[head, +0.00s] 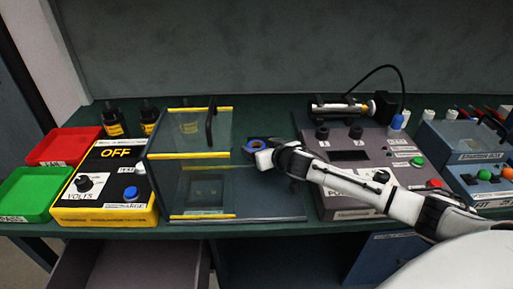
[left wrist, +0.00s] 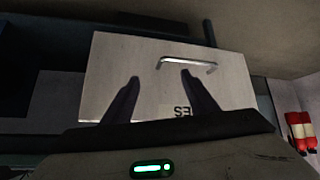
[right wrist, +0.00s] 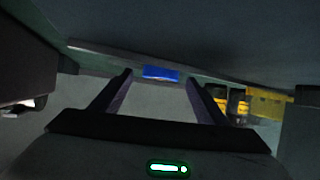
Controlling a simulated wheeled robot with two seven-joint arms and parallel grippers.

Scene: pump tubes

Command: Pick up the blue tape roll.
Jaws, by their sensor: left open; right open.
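The blue tape roll (head: 250,145) lies on the green bench top, right of the clear case, partly hidden by my right gripper (head: 262,155) in the head view. In the right wrist view the roll shows as a blue band (right wrist: 160,74) ahead, between the two open fingers (right wrist: 159,77) in the picture. Whether the fingers are around it or short of it I cannot tell. My left gripper (left wrist: 160,77) is open and empty in the left wrist view, facing a pale drawer front with a metal handle (left wrist: 188,64). It is outside the head view.
The clear case (head: 188,170) with yellow edges stands left of the roll. A grey control box (head: 350,205) with buttons stands right, beneath my right arm. A yellow OFF box (head: 115,210), a red bin (head: 65,145) and a green bin (head: 35,193) are at left. An open drawer (head: 130,265) is below.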

